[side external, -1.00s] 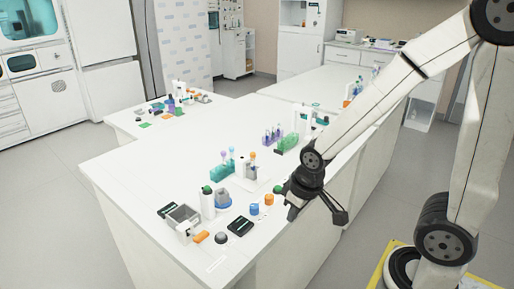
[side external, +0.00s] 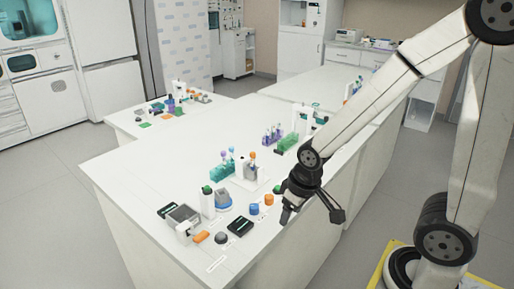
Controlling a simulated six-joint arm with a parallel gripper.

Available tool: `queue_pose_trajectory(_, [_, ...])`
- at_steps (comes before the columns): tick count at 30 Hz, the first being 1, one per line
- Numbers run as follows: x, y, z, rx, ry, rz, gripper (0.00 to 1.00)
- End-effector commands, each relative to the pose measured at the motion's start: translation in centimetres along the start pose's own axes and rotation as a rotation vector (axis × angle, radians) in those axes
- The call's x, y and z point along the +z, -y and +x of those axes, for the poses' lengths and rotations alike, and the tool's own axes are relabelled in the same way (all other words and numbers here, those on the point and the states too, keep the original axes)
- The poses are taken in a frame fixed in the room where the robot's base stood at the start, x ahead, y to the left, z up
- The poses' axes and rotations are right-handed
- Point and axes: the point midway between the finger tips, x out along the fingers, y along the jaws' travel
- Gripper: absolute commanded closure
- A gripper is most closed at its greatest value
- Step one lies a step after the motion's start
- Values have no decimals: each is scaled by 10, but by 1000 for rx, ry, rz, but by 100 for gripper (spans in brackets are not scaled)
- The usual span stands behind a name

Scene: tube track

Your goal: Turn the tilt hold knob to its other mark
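My gripper (side external: 311,213) hangs at the front edge of the white bench, its two fingers spread apart with nothing visible between them. To its left on the bench are a blue round piece (side external: 254,209), an orange round piece (side external: 269,200) and a dark domed piece (side external: 221,238). The blue and orange pieces are close to the gripper but apart from it. I cannot tell which small piece is the tilt hold knob, and no marks are readable at this size.
A grey-topped device (side external: 184,216), a white bottle with a green top (side external: 208,202), a black flat box (side external: 240,227) and a teal tube rack (side external: 221,172) crowd the bench near the gripper. The bench's left part (side external: 150,165) is clear.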

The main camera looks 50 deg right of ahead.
Motion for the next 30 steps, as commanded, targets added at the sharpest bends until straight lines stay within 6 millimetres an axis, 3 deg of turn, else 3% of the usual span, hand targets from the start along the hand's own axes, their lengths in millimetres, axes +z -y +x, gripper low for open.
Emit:
queue_pose_trajectory(8, [-39, -18, 10, 17, 50, 208, 22])
queue_pose_trajectory(21, [-119, -82, 44, 80, 169, 741, 22])
queue_pose_trajectory(30, [-139, -107, 58, 108, 206, 923, 22])
